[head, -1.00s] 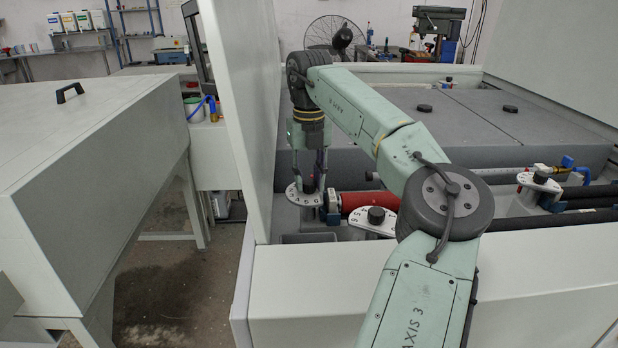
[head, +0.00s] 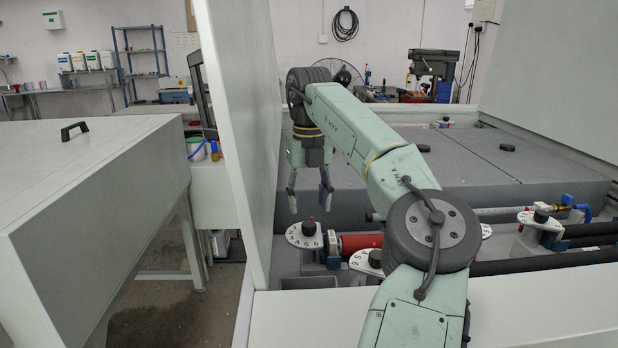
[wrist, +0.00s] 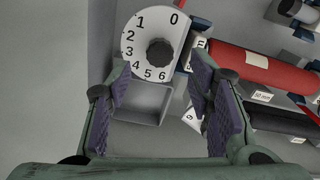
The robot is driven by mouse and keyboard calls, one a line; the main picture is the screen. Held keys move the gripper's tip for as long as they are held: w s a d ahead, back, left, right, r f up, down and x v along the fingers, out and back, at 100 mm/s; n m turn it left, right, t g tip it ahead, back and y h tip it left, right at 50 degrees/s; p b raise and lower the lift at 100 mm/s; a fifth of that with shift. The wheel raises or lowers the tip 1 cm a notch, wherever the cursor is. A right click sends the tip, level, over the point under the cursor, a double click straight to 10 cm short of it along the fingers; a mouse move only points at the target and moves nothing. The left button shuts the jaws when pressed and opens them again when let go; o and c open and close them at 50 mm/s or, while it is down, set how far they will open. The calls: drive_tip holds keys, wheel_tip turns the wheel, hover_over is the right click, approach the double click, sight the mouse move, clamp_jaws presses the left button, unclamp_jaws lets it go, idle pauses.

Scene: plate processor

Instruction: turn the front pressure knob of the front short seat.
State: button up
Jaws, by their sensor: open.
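A dark ribbed knob (wrist: 160,53) sits on a round white dial plate (wrist: 132,45) numbered 0 to 6 in the wrist view. In the head view the same knob (head: 308,228) and plate (head: 296,238) are at the left end of the red roller. My gripper (head: 309,209) is open and empty above this knob, its two fingers apart. In the wrist view my gripper's purple-padded fingers (wrist: 160,80) are spread below the knob in the picture, not touching it. I cannot read the knob's setting.
A red roller (head: 360,243) lies right of the knob. A second dial with a dark knob (head: 375,259) is nearer, partly behind my arm; another (head: 541,215) stands far right. A tall white panel (head: 235,130) rises close on the left. A grey recess (wrist: 150,102) lies beside the dial.

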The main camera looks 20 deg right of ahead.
sight(309, 223)
wheel_tip(309, 223, up, 7)
drive_tip(key=shift+f, duration=0.15)
idle(0.4)
